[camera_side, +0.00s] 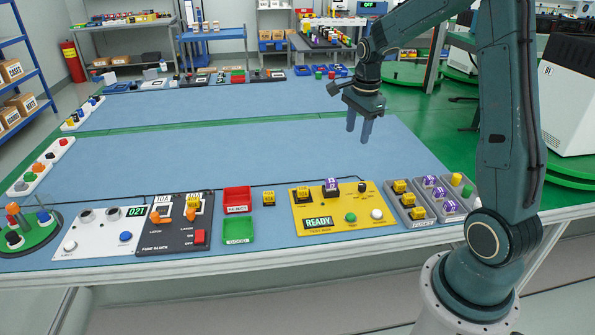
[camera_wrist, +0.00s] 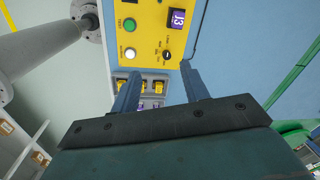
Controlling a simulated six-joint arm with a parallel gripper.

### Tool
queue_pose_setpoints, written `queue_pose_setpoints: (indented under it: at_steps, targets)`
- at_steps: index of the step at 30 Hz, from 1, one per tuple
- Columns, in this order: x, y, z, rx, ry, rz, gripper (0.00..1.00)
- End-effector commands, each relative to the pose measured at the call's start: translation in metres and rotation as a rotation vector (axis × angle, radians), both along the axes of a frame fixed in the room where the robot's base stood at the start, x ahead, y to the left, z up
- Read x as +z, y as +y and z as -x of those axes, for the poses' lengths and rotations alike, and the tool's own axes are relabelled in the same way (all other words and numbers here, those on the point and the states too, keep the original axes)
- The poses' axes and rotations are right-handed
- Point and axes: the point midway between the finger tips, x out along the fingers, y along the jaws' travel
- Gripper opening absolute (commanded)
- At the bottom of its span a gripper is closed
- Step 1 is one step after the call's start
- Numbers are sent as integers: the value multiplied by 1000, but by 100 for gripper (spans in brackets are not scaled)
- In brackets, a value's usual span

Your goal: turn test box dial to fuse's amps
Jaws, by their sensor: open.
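The yellow test box (camera_side: 337,218) lies flat near the front edge of the table. Its display reads READY. A black dial (camera_side: 362,187) sits at its upper right; the dial (camera_wrist: 167,53) also shows in the wrist view, but its setting is too small to read. A purple fuse (camera_side: 331,184) stands in the box's black socket, and its label (camera_wrist: 178,17) shows a 3, with any other marking unclear. A yellow fuse (camera_side: 303,191) sits to its left. My gripper (camera_side: 358,136) is open and empty, pointing down, well above the table behind the test box.
The box has a green button (camera_side: 351,217) and a white button (camera_side: 377,214). Grey trays (camera_side: 406,214) of yellow and purple fuses stand to its right. A loose yellow fuse (camera_side: 268,198), a red bin (camera_side: 237,193) and a green bin (camera_side: 239,239) lie left.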

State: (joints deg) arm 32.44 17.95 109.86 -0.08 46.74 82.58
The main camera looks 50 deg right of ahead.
Motion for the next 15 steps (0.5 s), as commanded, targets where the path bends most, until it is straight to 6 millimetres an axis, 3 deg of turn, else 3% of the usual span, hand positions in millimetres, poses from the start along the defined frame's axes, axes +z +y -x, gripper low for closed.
queue_pose_setpoints:
  at_steps: [6,15]
  targets:
    - [-47,-46,-1,-295,44,-47,45]
    - [-80,-75,4,-500,70,-73,45]
